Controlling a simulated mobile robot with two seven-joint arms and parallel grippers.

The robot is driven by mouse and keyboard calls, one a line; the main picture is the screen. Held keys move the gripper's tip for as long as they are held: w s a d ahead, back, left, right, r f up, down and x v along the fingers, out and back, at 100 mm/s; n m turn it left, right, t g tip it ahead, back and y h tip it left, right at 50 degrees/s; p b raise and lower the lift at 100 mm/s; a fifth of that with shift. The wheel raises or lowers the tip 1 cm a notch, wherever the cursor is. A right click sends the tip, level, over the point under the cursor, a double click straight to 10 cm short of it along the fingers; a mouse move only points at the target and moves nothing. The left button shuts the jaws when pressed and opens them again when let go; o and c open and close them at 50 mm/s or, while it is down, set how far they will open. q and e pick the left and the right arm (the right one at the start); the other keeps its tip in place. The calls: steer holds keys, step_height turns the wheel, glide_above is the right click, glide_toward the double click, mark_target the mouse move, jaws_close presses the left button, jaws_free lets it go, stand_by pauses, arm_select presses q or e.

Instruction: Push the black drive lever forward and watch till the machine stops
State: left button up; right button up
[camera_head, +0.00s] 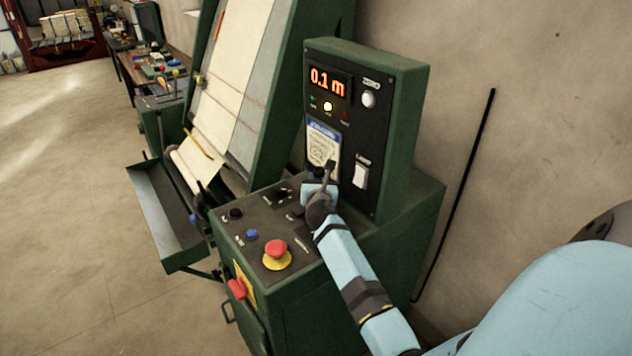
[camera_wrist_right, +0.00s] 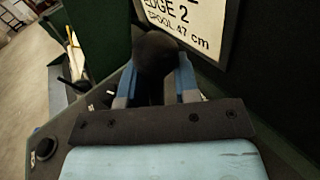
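The black drive lever (camera_head: 330,168) stands on the green control console, in front of the display panel. Its round black knob (camera_wrist_right: 157,52) fills the gap between the blue fingers in the right wrist view. My right gripper (camera_head: 320,188) is at the lever, its fingers touching both sides of the knob. The machine (camera_head: 278,95) has pale cloth (camera_head: 235,75) running down its sloping bed. My left gripper is out of view.
A red emergency stop button (camera_head: 276,248) on a yellow base, a blue button (camera_head: 252,234) and a black knob (camera_head: 235,213) sit on the console top. A white rocker switch (camera_head: 360,176) is right of the instruction card (camera_head: 323,146). A metal trough (camera_head: 165,220) juts out left.

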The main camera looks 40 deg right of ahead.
steer(key=o, duration=0.3)
steer(key=shift+s+d+r, duration=0.1)
steer(key=shift+d+r, duration=0.25)
steer(key=shift+r, duration=0.1)
steer(key=shift+o, duration=0.2)
steer(key=shift+s, duration=0.1)
steer(key=shift+a+f, duration=0.1)
steer(key=shift+f, duration=0.15)
steer(key=shift+a+f, duration=0.1)
steer(key=shift+a, duration=0.05)
steer(key=shift+s+a+f, duration=0.1)
steer(key=shift+s+a, duration=0.05)
steer(key=shift+a, duration=0.1)
steer(key=b+v, duration=0.1)
steer(key=v, duration=1.2)
steer(key=shift+s, duration=0.15)
